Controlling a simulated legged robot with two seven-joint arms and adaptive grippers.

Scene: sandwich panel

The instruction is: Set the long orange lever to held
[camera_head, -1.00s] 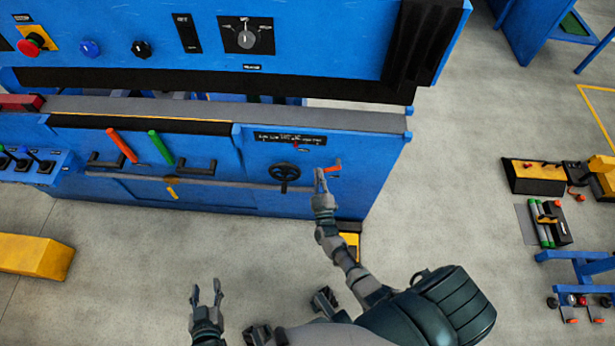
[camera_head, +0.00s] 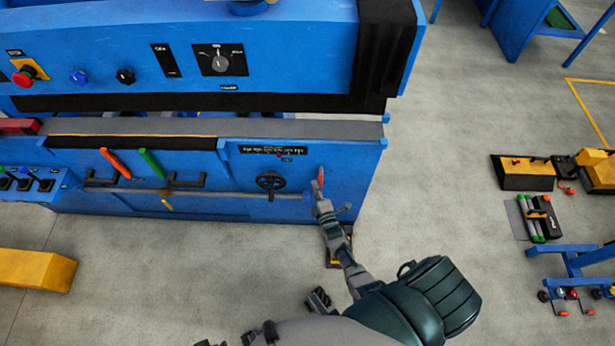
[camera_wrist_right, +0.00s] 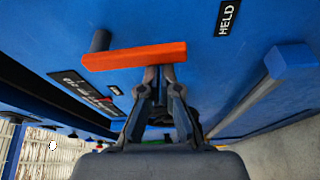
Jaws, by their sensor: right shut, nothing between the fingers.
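The long orange lever (camera_head: 321,176) is on the right part of the blue machine front. It stands close to upright in the head view. In the right wrist view it is an orange bar (camera_wrist_right: 135,55) across the picture, with a dark post behind its left end. A HELD label (camera_wrist_right: 228,17) is on the blue panel, up and right of the bar. My right gripper (camera_head: 318,193) is shut and empty at the lever's lower part. Its fingertips (camera_wrist_right: 159,72) lie at the bar's near edge; I cannot tell whether they touch. Only slivers of my left gripper may show at the bottom edge.
Left of the lever are a black handwheel (camera_head: 270,182), a green lever (camera_head: 151,163) and another orange lever (camera_head: 115,163). A grey rod (camera_head: 230,192) runs along the front. A blue part (camera_wrist_right: 290,59) juts out in the wrist view.

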